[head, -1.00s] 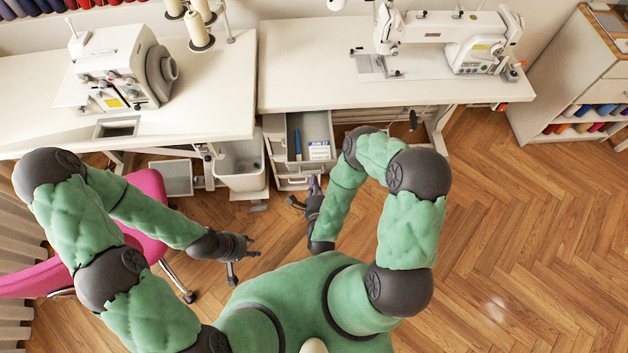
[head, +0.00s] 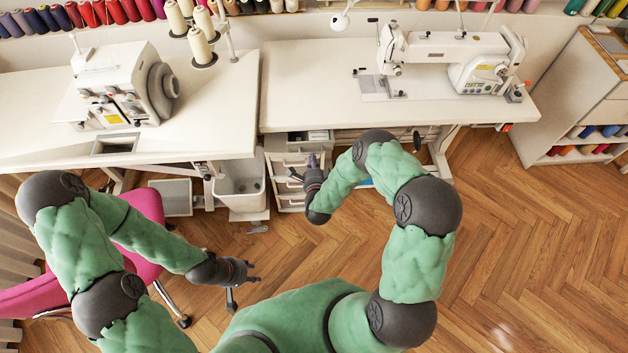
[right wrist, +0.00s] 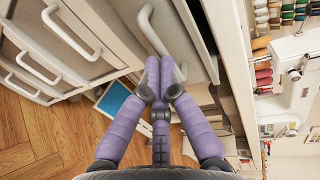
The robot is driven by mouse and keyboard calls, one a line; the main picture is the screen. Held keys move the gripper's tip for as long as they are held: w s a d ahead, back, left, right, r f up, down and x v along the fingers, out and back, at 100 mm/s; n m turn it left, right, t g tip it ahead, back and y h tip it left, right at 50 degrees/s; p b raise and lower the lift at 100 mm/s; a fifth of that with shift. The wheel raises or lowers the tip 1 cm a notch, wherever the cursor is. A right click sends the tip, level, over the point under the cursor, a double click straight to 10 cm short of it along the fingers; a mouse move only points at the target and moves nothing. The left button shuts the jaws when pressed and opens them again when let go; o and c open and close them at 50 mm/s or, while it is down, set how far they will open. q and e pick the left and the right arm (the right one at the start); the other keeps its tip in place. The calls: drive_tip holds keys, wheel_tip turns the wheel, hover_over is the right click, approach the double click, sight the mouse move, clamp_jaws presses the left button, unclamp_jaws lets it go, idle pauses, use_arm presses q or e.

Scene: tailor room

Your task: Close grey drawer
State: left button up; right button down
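The grey drawer (head: 292,140) is the top one of the unit under the sewing table. In the head view only a short strip of its inside shows under the table edge. In the right wrist view its front (right wrist: 190,40) has a pale curved handle (right wrist: 150,30), and a dark gap runs along its edge. My right gripper (head: 313,168) is at the drawer front; in the right wrist view its purple fingers (right wrist: 160,75) are together, tips against or very near the front beside the handle. My left gripper (head: 252,272) is open and empty above the floor.
More drawers with pale handles (right wrist: 70,35) sit below. A white bin (head: 240,188) stands left of the unit. A pink chair (head: 140,245) is near my left arm. The sewing table (head: 330,110) overhangs the drawers. The wooden floor (head: 530,250) at right is clear.

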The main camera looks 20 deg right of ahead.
sight(312, 146)
drive_tip(key=x, duration=0.2)
drive_tip(key=b+x, duration=0.1)
drive_tip(key=x, duration=0.1)
drive_tip(key=r+b+x, duration=0.1)
drive_tip(key=shift+w+d, duration=0.15)
drive_tip(key=shift+w, duration=0.35)
use_arm(q)
wheel_tip(312, 146, down, 3)
drive_tip(key=shift+s+r, duration=0.1)
use_arm(e)
drive_tip(key=shift+w+d+r, duration=0.1)
drive_tip(key=shift+w+r, duration=0.05)
drive_tip(key=shift+w, duration=0.1)
drive_tip(key=shift+r, duration=0.1)
